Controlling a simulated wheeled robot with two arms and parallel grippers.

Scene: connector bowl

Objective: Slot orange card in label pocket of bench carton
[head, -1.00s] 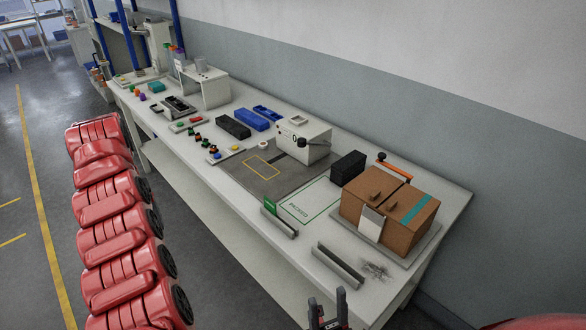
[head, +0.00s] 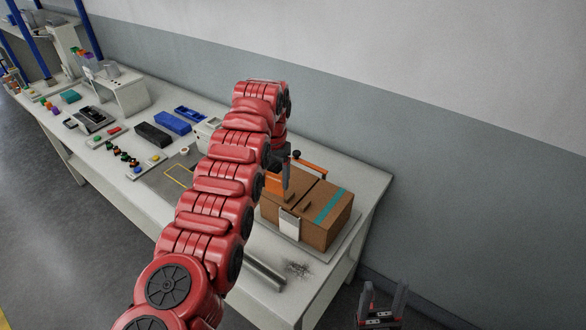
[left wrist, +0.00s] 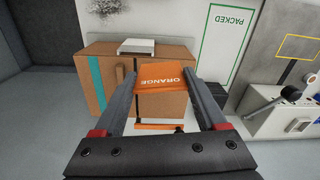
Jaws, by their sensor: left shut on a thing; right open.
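The bench carton (head: 318,222) is brown with a teal stripe and stands at the right end of the bench. Its white label pocket (head: 289,224) is on the front face; the pocket also shows in the left wrist view (left wrist: 137,46). My left gripper (head: 283,178) is shut on the orange card (left wrist: 162,76), which carries the word ORANGE, upside down in the left wrist view. The card, seen in the head view (head: 273,184), is above the carton's left part, apart from the pocket. My right gripper (head: 383,293) is open and empty, low at the bottom right.
An orange bar with a black knob (head: 311,166) is behind the carton. A grey rail (head: 265,272) lies at the bench's front, beside a dark speckled patch (head: 297,268). A green PACKED outline (left wrist: 228,45) is beside the carton. My left arm hides the bench's middle.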

